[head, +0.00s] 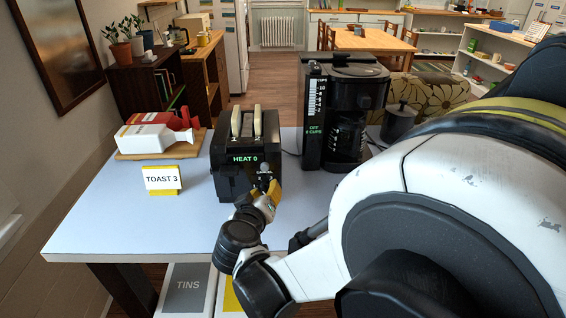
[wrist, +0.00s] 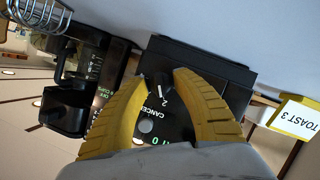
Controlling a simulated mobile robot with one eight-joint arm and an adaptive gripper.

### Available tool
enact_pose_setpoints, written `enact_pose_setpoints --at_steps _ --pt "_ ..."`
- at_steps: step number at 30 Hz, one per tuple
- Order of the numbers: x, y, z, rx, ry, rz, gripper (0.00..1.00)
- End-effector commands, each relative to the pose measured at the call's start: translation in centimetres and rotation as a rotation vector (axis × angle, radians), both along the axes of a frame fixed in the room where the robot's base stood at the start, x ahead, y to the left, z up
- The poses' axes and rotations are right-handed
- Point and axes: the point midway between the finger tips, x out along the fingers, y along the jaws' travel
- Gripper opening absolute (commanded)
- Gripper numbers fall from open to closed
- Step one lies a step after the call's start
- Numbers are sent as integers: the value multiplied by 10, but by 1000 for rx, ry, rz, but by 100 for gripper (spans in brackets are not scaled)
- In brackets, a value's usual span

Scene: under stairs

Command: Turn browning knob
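The black toaster (head: 228,177) stands on the white table with two bread slices (head: 247,121) in its top. Its green display (head: 245,158) reads HEAT 0. The dark browning knob (wrist: 162,86) is on the toaster's front, with a small 2 printed near it and a CANCEL label beside a grey button (wrist: 145,126). My yellow-fingered gripper (wrist: 161,78) is open, with one finger on each side of the knob; a gap shows between fingers and knob. In the head view my gripper (head: 267,187) is at the toaster's front right. A card (head: 162,179) reads TOAST 3.
A coffee maker (head: 346,115) stands right of the toaster, its display reading OFF and 2 CUPS. A dark lidded canister (head: 398,122) is farther right. Red and white bottles (head: 150,138) lie on a wooden board at left. The front-left tabletop is clear.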

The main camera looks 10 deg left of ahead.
Motion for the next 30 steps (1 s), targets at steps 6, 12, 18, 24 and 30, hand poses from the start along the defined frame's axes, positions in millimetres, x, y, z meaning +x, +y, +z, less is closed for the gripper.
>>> enact_pose_setpoints --at_steps 6,12,18,24,30 --pt "0 0 0 0 0 0 0" --pt "0 0 0 1 0 0 0" --pt "0 0 0 29 7 -2 0" --pt "0 -1 1 121 29 -1 0" --pt "0 -2 1 281 67 -1 0"
